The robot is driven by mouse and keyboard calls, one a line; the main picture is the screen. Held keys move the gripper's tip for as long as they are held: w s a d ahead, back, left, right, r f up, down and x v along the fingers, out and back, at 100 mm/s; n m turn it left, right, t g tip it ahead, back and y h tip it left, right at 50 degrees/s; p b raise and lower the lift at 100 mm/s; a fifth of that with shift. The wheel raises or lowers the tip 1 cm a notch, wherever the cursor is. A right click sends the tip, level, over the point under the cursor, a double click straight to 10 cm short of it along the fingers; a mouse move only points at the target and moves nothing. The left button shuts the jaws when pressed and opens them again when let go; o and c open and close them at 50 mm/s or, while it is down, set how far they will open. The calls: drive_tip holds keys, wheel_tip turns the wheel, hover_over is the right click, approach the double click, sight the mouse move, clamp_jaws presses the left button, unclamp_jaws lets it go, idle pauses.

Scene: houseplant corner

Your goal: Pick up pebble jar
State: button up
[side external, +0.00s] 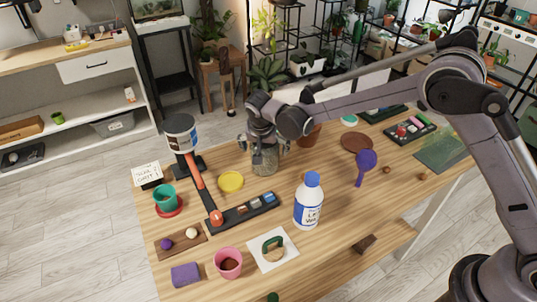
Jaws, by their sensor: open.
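The pebble jar (265,164) appears as a clear jar with greyish contents, standing on the wooden table near its back edge. My gripper (268,154) is pointed down over it and is open. Its fingers show on the left and right of the jar's upper part. I cannot tell whether they touch the glass. The gripper's body hides the top of the jar.
A yellow lid (231,182), a black tray (243,211) and a blue-capped white bottle (308,203) stand in front of the jar. A red-handled tool (195,172) is to the left. A terracotta pot (309,134) is close on the right.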

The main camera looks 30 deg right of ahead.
drive_tip(key=c, duration=1.7)
drive_tip(key=shift+r, duration=0.15)
drive_tip(key=shift+c, duration=0.2)
